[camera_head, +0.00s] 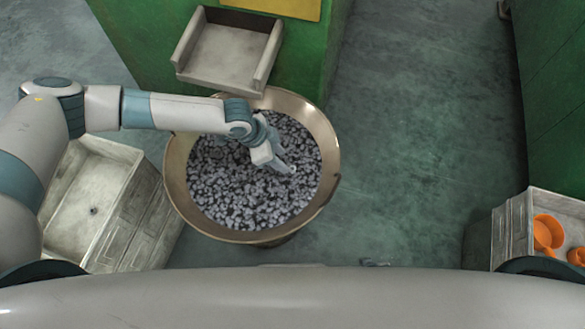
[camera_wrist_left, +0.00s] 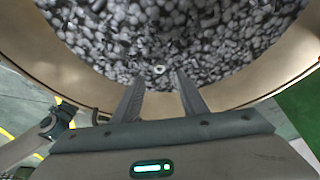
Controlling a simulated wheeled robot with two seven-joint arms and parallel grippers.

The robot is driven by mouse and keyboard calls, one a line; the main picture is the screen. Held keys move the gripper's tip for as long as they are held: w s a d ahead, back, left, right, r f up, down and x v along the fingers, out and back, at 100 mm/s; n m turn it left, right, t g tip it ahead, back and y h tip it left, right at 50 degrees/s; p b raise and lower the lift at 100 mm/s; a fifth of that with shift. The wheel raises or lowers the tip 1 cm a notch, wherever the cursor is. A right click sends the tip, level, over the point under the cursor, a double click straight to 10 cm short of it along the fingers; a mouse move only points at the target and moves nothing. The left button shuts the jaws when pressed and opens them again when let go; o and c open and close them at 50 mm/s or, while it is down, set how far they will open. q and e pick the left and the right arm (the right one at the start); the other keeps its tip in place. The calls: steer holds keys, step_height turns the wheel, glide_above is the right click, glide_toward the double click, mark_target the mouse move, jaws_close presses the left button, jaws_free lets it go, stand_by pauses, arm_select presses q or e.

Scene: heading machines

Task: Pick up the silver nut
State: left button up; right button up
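A small silver ring-like piece, which looks like the silver nut (camera_wrist_left: 160,70), lies on the heap of grey metal parts in the left wrist view. The heap fills a wide round tan bowl (camera_head: 328,150). I cannot single the nut out in the head view. My left gripper (camera_head: 288,170) reaches over the bowl from the left, pointing down into it. In the left wrist view its two fingers (camera_wrist_left: 160,84) are apart with nothing between them, and the nut shows just beyond their tips. My right gripper is not clearly seen.
A worn white crate (camera_head: 75,195) stands left of the bowl with a small dark piece (camera_head: 94,210) in it. A metal chute tray (camera_head: 225,55) on a green machine (camera_head: 135,45) is behind the bowl. A bin with orange parts (camera_head: 545,232) is at right. The floor between is clear.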

mark_target(292, 169)
arm_select(q)
steer(key=shift+w+d+f, duration=0.1)
steer(key=shift+d+f, duration=0.1)
steer(key=shift+f, duration=0.4)
steer(key=shift+x, duration=2.6)
jaws_close()
